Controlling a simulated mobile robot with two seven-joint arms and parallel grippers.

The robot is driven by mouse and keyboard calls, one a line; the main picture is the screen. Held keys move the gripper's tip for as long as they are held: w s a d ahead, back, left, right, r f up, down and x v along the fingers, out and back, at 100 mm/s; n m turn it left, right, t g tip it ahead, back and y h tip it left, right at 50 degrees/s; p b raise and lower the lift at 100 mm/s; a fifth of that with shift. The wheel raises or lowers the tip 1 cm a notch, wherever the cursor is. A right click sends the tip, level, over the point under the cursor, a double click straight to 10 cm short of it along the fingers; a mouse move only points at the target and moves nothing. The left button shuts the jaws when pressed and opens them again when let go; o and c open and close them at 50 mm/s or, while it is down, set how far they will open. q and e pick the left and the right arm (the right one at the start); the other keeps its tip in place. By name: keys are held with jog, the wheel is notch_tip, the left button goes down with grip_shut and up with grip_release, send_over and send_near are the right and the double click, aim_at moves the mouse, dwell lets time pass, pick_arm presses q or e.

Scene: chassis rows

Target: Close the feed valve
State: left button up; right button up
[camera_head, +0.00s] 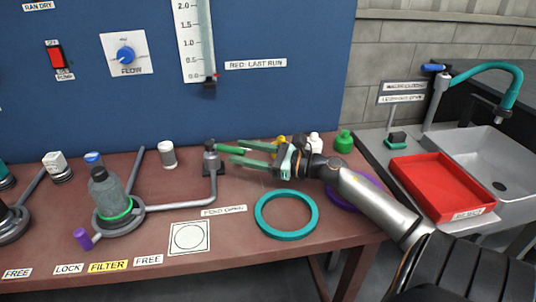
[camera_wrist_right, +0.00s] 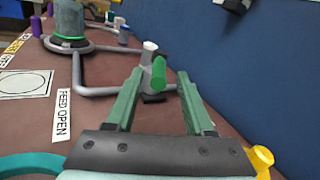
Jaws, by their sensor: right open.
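The feed valve (camera_head: 212,158) is a grey post on the pipe end at the back of the bench, with a green handle (camera_head: 228,149) pointing right toward my gripper. The label by the pipe reads FEED OPEN (camera_head: 224,210). My right gripper (camera_head: 237,152) is open, its green fingers reaching left toward the valve. In the right wrist view the valve's green handle (camera_wrist_right: 159,76) lies between the open fingertips (camera_wrist_right: 160,88), with a gap on each side. Whether a finger touches it is not clear. My left gripper is not in view.
A grey filter vessel (camera_head: 107,190) stands left on the pipe. A teal ring (camera_head: 258,215) lies in front of the gripper. A purple ring (camera_head: 342,203) is partly behind my right arm. The blue panel (camera_head: 290,100) rises behind. A red tray (camera_head: 440,172) and sink (camera_head: 500,165) are right.

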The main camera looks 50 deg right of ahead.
jog(key=v, duration=0.6)
jog(key=shift+s+d, duration=0.15)
jog(key=shift+s, duration=0.05)
